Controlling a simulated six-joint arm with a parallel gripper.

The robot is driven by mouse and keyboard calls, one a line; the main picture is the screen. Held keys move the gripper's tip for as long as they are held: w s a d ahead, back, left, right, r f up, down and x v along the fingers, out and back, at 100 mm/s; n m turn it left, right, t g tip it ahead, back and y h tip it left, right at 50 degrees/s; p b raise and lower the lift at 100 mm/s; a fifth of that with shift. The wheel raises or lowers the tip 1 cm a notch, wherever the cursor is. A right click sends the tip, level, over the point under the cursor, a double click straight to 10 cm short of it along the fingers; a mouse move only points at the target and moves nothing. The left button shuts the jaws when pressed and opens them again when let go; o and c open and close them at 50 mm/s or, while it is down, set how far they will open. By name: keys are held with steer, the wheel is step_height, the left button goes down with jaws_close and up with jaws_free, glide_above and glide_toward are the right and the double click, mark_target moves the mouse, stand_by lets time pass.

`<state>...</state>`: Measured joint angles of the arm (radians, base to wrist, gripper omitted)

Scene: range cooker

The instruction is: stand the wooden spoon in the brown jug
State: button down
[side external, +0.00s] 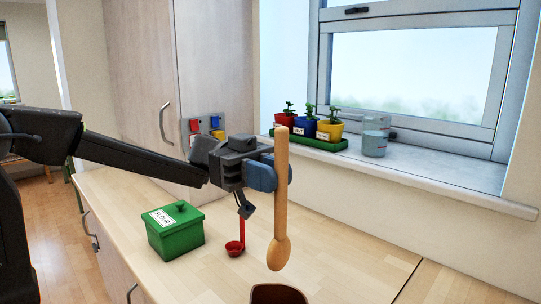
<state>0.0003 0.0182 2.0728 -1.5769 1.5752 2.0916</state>
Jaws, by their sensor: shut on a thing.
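My gripper (270,174) is shut on the wooden spoon (282,205), gripping its handle below the top end. The spoon hangs nearly upright, bowl end down. The brown jug (278,290) shows only as a rim and a little dark inside at the bottom edge; the rest is cut off. In the picture the spoon's bowl is just above the jug's rim, with a small gap between them. From this one view I cannot tell whether the spoon is directly over the opening.
A green flour box (174,236) stands on the wooden counter (340,265) at left. A red ladle (236,247) shows below my gripper. Potted plants in a green tray (310,142) and a glass jar (375,142) stand on the windowsill. The counter right of the spoon is clear.

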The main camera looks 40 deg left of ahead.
steer(key=shift+f, duration=7.4)
steer(key=c, duration=0.9)
jaws_free()
steer(key=shift+c, duration=0.2)
steer(key=a, duration=1.4)
steer(key=shift+d+f, duration=0.1)
